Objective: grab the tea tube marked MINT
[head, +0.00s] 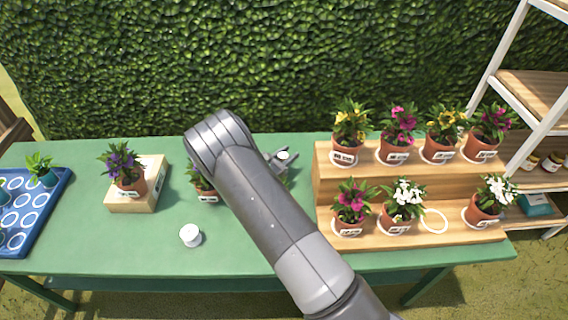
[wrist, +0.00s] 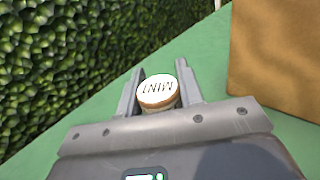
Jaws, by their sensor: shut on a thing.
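The tea tube marked MINT (wrist: 157,91) stands between the two fingers of my gripper (wrist: 160,92) in the wrist view. Its round white lid faces the camera, with the word MINT upside down on it. My gripper is shut on the tube. In the head view the lid of the MINT tube (head: 283,155) shows between the fingertips of my gripper (head: 282,160), near the back of the green table (head: 240,262). My arm hides part of the gripper there, and the tube's lower part is hidden.
A tiered wooden stand (head: 330,181) with several potted flowers is right of my gripper. A potted plant (head: 207,195) stands close to its left, partly behind my arm. A wooden block (head: 153,200) carries a purple-flowered pot.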

